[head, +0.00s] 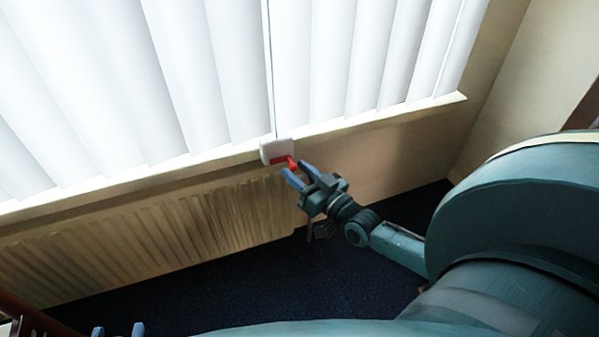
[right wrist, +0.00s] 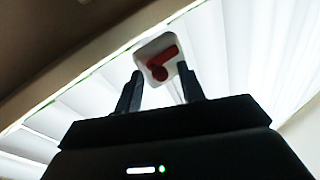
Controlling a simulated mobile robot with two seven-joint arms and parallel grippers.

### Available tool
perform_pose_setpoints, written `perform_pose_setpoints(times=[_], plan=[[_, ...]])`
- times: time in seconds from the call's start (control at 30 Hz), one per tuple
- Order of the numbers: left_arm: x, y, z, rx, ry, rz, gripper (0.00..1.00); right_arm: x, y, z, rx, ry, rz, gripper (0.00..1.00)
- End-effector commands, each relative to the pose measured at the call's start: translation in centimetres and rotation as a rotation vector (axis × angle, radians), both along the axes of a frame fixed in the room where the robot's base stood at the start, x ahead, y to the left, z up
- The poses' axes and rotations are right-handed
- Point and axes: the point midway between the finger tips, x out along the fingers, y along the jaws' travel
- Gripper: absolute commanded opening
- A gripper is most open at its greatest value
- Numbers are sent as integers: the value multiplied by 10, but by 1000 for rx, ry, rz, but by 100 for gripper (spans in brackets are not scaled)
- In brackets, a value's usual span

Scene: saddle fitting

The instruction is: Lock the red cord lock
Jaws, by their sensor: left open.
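The red cord lock (head: 285,161) is a small red lever on a white housing (head: 274,148) at the window sill's edge, below the blinds' cord. In the right wrist view the red lever (right wrist: 160,66) lies slantwise across the white housing (right wrist: 148,47), with a rounded knob at its lower left. My right gripper (head: 297,173) is just below and right of the lever in the head view. Its fingers (right wrist: 160,88) are apart, with the lever showing beyond the gap; I cannot tell whether they touch it. My left gripper (head: 118,331) is open and empty at the bottom left.
White vertical blinds (head: 190,75) hang behind the sill (head: 130,182). A ribbed radiator (head: 150,245) is fixed under the sill. The dark carpet (head: 230,290) shows free floor below. A wall (head: 505,95) stands at the right.

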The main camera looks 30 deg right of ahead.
Motion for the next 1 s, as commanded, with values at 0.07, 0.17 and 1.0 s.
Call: perform_pose_setpoints(times=[0.07,0.17,1.0], plan=[[0,0,0,-1,0,0,43,-1,0,0,0,0,0,39],[-1,0,1,-2,5,1,43,-6,-1,-1,0,3,0,39],[-8,5,15,-38,76,26,43,-130,-19,-10,0,-1,0,39]])
